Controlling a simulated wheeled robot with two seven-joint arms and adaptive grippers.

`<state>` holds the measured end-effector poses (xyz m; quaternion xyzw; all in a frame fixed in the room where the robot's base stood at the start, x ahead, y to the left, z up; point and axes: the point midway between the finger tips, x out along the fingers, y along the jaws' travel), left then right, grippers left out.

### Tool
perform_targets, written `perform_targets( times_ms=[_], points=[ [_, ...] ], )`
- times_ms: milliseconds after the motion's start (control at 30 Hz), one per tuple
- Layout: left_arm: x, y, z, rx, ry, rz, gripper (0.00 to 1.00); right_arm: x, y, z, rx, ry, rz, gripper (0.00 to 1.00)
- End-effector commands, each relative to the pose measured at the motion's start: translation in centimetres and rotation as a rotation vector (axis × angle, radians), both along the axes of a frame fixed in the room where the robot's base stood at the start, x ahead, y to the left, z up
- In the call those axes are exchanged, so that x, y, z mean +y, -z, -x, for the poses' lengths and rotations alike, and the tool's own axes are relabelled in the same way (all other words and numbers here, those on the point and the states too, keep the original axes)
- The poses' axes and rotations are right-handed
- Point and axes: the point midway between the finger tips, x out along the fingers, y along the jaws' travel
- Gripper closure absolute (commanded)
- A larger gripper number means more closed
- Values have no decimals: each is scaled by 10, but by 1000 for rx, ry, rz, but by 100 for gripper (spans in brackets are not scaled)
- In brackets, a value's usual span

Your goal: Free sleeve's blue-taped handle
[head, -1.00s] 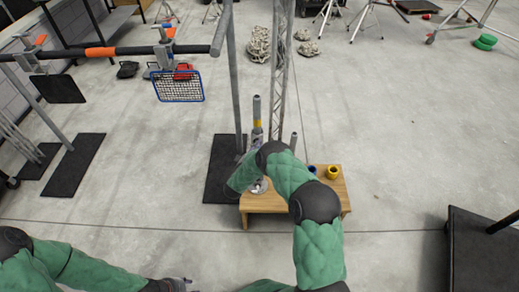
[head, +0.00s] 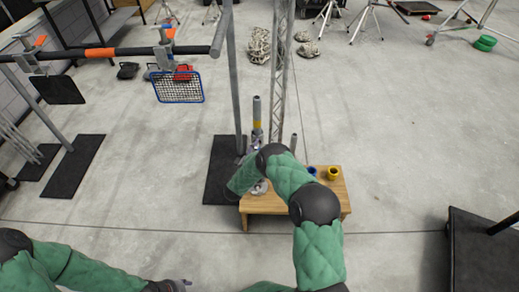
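An upright grey tube (head: 257,107) with a yellow band stands at the back left of a small wooden table (head: 262,206). My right arm comes in from below and bends over the table. Its forearm hides much of the table's left part. Grey metal parts, seemingly of my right gripper (head: 256,146), show at the tube's lower part; I cannot tell whether they touch it or whether the fingers are closed. I cannot make out a blue-taped handle on the tube. My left gripper (head: 180,285) is low at the bottom edge, away from the table, with its fingers too small to read.
A blue ring-like item (head: 312,171) and a yellow cup-like item (head: 333,174) sit on the table's right part. A tall grey pole (head: 237,80) on a black base plate (head: 219,178) and a lattice truss (head: 281,80) stand close behind.

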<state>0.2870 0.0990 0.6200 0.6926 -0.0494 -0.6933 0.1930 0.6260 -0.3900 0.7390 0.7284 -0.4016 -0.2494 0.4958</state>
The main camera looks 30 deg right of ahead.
Motion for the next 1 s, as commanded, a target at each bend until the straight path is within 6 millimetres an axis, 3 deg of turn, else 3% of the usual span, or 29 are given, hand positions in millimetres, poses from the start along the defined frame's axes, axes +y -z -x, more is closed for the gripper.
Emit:
perform_targets(
  times_ms=[267, 700, 1000],
  points=[
    [0, 0, 0, 0, 0, 0, 60, 9, 0, 5, -1, -2, 0, 49],
    [0, 0, 0, 0, 0, 0, 60, 77, 3, 50, 1, -3, 1, 49],
    [0, 0, 0, 0, 0, 0, 60, 99, 4, 65, 0, -1, 0, 49]
  ],
)
